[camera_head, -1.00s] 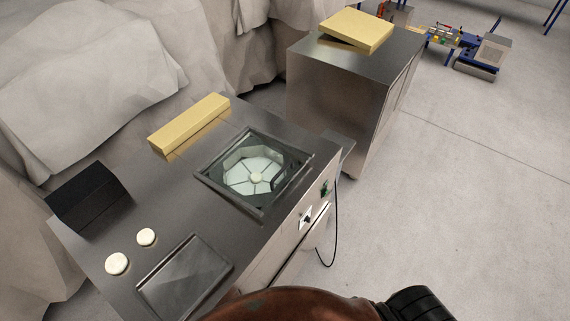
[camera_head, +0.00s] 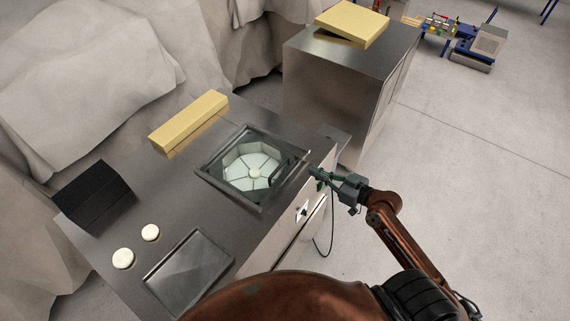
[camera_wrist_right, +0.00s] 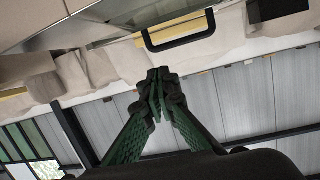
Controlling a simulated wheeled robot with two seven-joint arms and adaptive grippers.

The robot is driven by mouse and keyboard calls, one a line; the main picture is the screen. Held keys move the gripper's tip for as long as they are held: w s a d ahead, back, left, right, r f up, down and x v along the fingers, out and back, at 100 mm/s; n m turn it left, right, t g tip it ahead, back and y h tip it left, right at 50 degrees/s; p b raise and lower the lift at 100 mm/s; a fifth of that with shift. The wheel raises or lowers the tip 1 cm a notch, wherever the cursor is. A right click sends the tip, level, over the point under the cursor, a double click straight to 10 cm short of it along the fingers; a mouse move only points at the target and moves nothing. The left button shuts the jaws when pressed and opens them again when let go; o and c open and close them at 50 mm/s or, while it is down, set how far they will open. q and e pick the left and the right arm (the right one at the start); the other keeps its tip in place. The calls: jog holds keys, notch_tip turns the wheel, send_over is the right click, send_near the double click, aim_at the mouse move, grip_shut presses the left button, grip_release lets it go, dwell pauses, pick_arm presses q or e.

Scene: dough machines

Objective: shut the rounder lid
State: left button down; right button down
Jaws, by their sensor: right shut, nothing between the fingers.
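The rounder lid (camera_head: 221,192) is a dark square frame with a clear pane, over the pale segmented round plate (camera_head: 254,173) in the steel top of the rounder. I cannot tell whether it lies fully flush. Its black handle (camera_head: 276,177) is on the side nearer my right gripper. A black bracket-shaped handle (camera_wrist_right: 180,43) also shows in the right wrist view, beyond the fingertips. My right gripper (camera_head: 315,174) is at the right edge of the rounder, apart from the handle. Its green fingers are together and empty in the right wrist view (camera_wrist_right: 158,78). My left gripper is not in view.
Two white dough pieces (camera_head: 150,232) and a dark tray (camera_head: 189,269) are on the near part of the top. A yellow block (camera_head: 189,123) and a black box (camera_head: 92,194) stand along the left edge. Another steel cabinet (camera_head: 340,85) stands behind. Open floor lies right.

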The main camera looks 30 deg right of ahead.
jog(key=s+a+r+n+y, duration=0.1)
jog(key=a+r+y, duration=0.15)
jog(key=r, duration=0.25)
jog(key=p, duration=0.4)
send_over(285, 178)
jog(key=shift+h, duration=0.45)
notch_tip(285, 178, down, 5)
jog(key=shift+w+r, duration=0.1)
jog(key=shift+r, duration=0.05)
jog(key=shift+f, duration=0.55)
